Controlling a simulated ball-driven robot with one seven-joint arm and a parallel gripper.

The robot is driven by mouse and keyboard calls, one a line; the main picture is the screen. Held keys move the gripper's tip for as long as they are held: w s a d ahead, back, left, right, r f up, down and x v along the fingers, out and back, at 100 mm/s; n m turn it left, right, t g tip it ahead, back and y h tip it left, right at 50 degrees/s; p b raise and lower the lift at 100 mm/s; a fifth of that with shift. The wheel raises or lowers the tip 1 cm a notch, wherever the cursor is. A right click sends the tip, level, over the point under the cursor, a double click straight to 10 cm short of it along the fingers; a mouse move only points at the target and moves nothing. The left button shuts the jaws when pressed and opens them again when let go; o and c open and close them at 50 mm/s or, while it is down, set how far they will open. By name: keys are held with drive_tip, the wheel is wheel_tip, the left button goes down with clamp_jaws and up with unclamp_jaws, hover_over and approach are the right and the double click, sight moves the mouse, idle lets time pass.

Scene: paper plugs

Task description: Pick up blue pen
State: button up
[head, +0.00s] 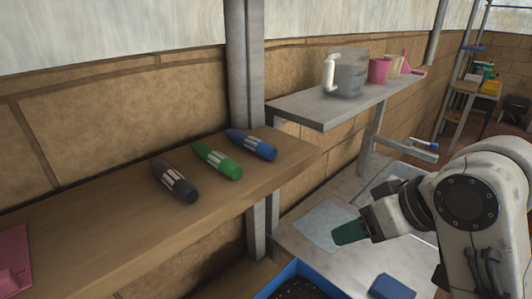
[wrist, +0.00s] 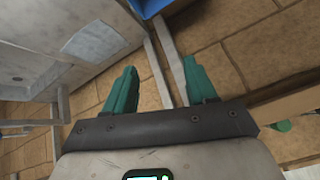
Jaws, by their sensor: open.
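The blue pen (head: 253,146) is a thick marker with a white label. It lies on the wooden shelf (head: 105,243), rightmost in a row beside a green pen (head: 216,160) and a black pen (head: 175,182). My gripper (head: 347,234) is right of the shelf and clear of the pens, over the lower worktop. In the wrist view my gripper (wrist: 159,68) shows two green fingers spread apart with nothing between them. The blue pen is not seen in the wrist view. A green piece (wrist: 281,126) shows at its right edge, perhaps the green pen.
A metal post (head: 245,70) stands behind the shelf. A grey upper shelf (head: 325,113) holds a clear jug (head: 347,73) and a pink cup (head: 378,70). Below are a blue tray (head: 285,276) with dark contents and a blue block (head: 391,287). A pink object (head: 14,262) sits at far left.

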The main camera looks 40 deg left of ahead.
sight(257, 140)
drive_tip(key=s+a+r+n+h+b, duration=0.1)
drive_tip(key=s+a+r+n, duration=0.15)
drive_tip(key=r, duration=0.35)
drive_tip(key=s+a+r+n+h, duration=0.2)
drive_tip(key=a+r, duration=0.2)
drive_tip(key=r, duration=0.3)
drive_tip(key=a+p, duration=0.1)
drive_tip(key=a, duration=0.6)
drive_tip(key=w+a+p, duration=0.1)
drive_tip(key=a, duration=0.3)
drive_tip(key=shift+a+r+p, duration=0.1)
drive_tip(key=shift+a+p, duration=0.15)
drive_tip(key=shift+p, duration=0.05)
drive_tip(key=shift+w+a+f, duration=0.1)
drive_tip(key=shift+a+f, duration=0.1)
drive_tip(key=shift+a, duration=0.15)
drive_tip(key=shift+f, duration=0.5)
clamp_jaws()
